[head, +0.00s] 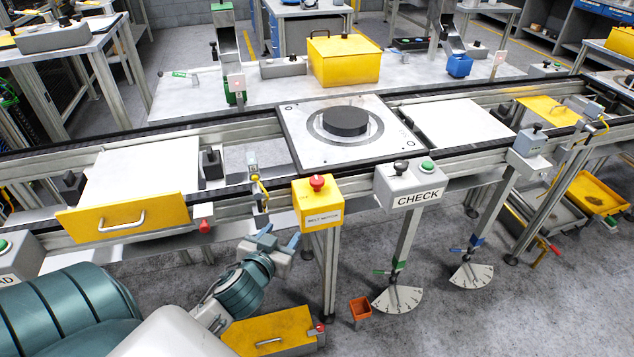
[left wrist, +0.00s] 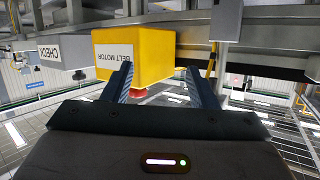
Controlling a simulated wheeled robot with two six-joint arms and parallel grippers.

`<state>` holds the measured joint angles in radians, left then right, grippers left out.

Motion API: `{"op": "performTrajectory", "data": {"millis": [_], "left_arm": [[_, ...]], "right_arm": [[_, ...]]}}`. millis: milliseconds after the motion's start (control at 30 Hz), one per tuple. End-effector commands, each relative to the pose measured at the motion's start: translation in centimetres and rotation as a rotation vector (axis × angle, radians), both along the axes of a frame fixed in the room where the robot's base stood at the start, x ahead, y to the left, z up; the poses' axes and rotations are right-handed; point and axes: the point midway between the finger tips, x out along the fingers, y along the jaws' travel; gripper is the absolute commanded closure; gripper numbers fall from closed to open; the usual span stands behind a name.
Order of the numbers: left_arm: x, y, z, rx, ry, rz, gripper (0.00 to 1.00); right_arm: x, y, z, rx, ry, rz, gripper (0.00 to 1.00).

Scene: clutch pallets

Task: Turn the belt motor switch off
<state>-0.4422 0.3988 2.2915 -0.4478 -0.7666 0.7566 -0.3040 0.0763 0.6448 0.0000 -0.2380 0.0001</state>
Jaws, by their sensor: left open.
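The belt motor switch is a yellow box (head: 318,214) labelled BELT MOTOR with a red mushroom button (head: 317,182) on top. It is mounted on the front of the conveyor, near the middle of the head view. In the left wrist view the box (left wrist: 150,58) appears upside down, its red button (left wrist: 138,93) partly hidden behind one finger. My left gripper (head: 279,236) is open and empty, to the left of the box and lower than its button. Its fingers (left wrist: 161,88) point toward the conveyor front, apart from the box as seen from the head. My right gripper is not in view.
A grey CHECK box (head: 410,186) with a black knob and green button stands right of the switch. A yellow-fronted drawer (head: 125,217) is at left. A pallet with a black disc (head: 346,121) sits on the conveyor behind.

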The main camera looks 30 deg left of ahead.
Motion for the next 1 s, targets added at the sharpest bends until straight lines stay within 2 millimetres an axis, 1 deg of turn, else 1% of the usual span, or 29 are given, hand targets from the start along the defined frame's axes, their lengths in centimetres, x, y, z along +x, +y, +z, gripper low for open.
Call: {"op": "performTrajectory", "data": {"millis": [33, 100, 200, 300, 433, 533, 800, 900, 1000], "left_arm": [[1.2, 0.1, 1.7, 0.006, -0.082, -0.034, 0.47], [2.4, -0.1, 3.5, 0.0, -0.177, -0.086, 0.47], [3.5, -0.6, 5.2, -0.01, -0.267, -0.153, 0.47], [4.0, -0.9, 6.0, -0.019, -0.306, -0.191, 0.47], [4.8, -0.9, 6.4, -0.023, -0.318, -0.201, 0.47], [6.0, -0.8, 6.5, -0.025, -0.317, -0.197, 0.47], [11.0, -0.4, 6.7, -0.025, -0.316, -0.197, 0.47], [12.5, -0.4, 6.6, -0.026, -0.315, -0.198, 0.47], [13.7, -0.3, 6.4, -0.025, -0.313, -0.198, 0.47]], "right_arm": [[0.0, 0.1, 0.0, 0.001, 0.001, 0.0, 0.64], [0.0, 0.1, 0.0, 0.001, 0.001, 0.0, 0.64], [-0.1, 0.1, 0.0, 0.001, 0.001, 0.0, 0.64], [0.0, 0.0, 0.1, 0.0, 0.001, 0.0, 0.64], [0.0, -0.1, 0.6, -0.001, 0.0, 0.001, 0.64], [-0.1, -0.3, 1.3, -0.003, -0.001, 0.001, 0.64], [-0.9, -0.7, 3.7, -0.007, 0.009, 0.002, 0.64], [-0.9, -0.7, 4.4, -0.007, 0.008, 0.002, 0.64], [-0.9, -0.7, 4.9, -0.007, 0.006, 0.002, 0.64]]}}
